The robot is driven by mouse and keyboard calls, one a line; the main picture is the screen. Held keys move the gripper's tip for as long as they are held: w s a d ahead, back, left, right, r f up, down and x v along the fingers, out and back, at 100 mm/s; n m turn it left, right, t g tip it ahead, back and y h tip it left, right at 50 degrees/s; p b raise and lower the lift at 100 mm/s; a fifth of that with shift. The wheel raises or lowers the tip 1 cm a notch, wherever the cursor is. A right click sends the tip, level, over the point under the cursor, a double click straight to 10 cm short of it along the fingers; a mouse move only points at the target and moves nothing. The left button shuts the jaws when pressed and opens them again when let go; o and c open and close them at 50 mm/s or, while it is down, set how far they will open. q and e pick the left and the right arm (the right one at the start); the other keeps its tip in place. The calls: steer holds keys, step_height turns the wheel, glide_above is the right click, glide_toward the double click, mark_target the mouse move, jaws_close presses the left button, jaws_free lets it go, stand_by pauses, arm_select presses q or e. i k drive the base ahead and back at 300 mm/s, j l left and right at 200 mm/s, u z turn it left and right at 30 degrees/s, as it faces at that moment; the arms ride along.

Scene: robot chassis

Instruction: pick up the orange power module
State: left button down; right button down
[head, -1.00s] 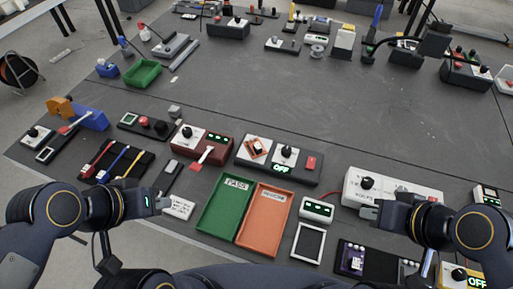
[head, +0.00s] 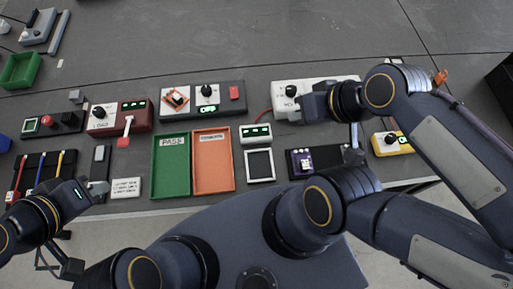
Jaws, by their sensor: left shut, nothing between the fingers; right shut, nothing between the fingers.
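The orange power module (head: 175,98) is a small orange square with a white and dark centre. It sits turned at an angle on the left end of a dark grey test unit (head: 222,90), in the upper middle of the head view. My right gripper (head: 298,114) is shut and empty. It is over the front of the white VOLTS box (head: 322,84), right of the module and well apart from it. My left gripper (head: 98,188) is shut and empty at the lower left, near a white label card (head: 126,187).
A green PASS tray (head: 170,194) and an orange second tray (head: 213,190) lie in front of the test unit. A red unit with a lever (head: 117,120) stands to its left. A small display box (head: 255,134) is near my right gripper. The table behind is clear.

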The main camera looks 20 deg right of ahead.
mark_target(174, 98)
steer(key=j, duration=0.35)
steer(key=j+z, duration=0.15)
steer(key=z, duration=0.25)
steer(key=j+z, duration=0.15)
steer(key=z, duration=0.25)
steer(key=j+z, duration=0.15)
steer(key=z, duration=0.25)
steer(key=j+z, duration=0.2)
steer(key=z, duration=0.2)
